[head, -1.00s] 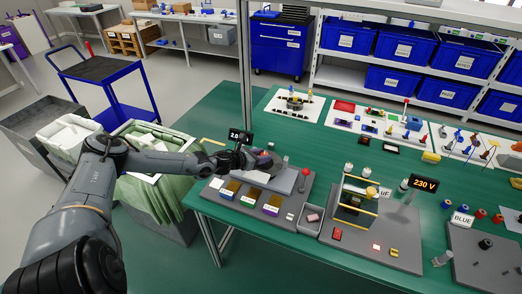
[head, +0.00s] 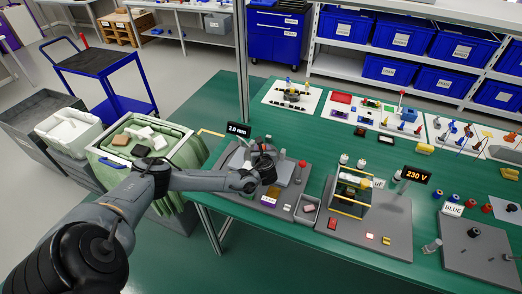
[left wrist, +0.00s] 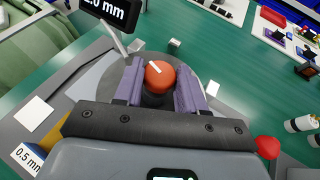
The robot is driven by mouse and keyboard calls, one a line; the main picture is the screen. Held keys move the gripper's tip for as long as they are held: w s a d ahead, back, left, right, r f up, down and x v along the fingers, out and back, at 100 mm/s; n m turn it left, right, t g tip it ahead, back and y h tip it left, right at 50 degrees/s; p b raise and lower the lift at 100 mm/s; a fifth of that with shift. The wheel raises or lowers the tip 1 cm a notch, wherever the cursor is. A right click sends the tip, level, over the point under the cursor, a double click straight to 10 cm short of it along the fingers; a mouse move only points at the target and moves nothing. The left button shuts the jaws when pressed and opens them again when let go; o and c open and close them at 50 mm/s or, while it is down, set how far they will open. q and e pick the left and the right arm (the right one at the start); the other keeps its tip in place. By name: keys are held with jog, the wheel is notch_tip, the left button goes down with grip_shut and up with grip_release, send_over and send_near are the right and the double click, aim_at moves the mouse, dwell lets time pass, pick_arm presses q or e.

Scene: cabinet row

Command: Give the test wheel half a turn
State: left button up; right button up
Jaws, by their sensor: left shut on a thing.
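The test wheel shows in the left wrist view as a round grey disc (left wrist: 116,78) with an orange-red knob (left wrist: 163,78) on top, marked by a short white stripe. The stripe points to the upper left in that view. My left gripper (left wrist: 160,88) has its two purple fingers on either side of the knob and is shut on it. In the head view my left gripper (head: 266,165) is over the grey station and hides most of the wheel. A black display (head: 238,129) reading 2.0 mm stands behind it. My right gripper is in neither view.
A red button (head: 303,163) stands right of the wheel, near a small grey tray (head: 307,209). Labelled blocks lie in front. A green-lined bin (head: 118,152) is at left.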

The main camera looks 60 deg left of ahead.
pick_arm(q)
jog(key=n+g, duration=0.1)
jog(key=n+g+y+p, duration=0.1)
jog(key=n+g, duration=0.1)
jog(key=g, duration=0.1)
jog(key=shift+w+d+r+n+p, duration=0.1)
jog(key=shift+w+r+n+p, duration=0.1)
jog(key=shift+w+n+p, duration=0.15)
jog(key=shift+w+f+n+g+y, duration=0.15)
jog(key=shift+n+g+y, duration=0.15)
jog(key=shift+n+g, duration=0.75)
jog(key=shift+f+n+g+b, duration=0.1)
jog(key=shift+n+g+b, duration=0.3)
jog(key=shift+g, duration=0.25)
jog(key=n+g+h+b, duration=0.1)
jog(key=n+g+b, duration=0.1)
jog(key=b, duration=0.2)
jog(key=n+g+b, duration=0.2)
jog(key=b, duration=0.3)
jog(key=n+g+h+b, duration=0.1)
jog(key=n+g+b, duration=0.1)
jog(key=b, duration=0.3)
jog(key=shift+w+a+f+g+h, duration=0.2)
jog(key=shift+w+f+g+h, duration=0.1)
jog(key=shift+w+g, duration=0.1)
jog(key=shift+r+n+g+h+b, duration=0.3)
jog(key=shift+n+b, duration=0.2)
jog(key=shift+b, duration=0.45)
jog(key=shift+s, duration=0.1)
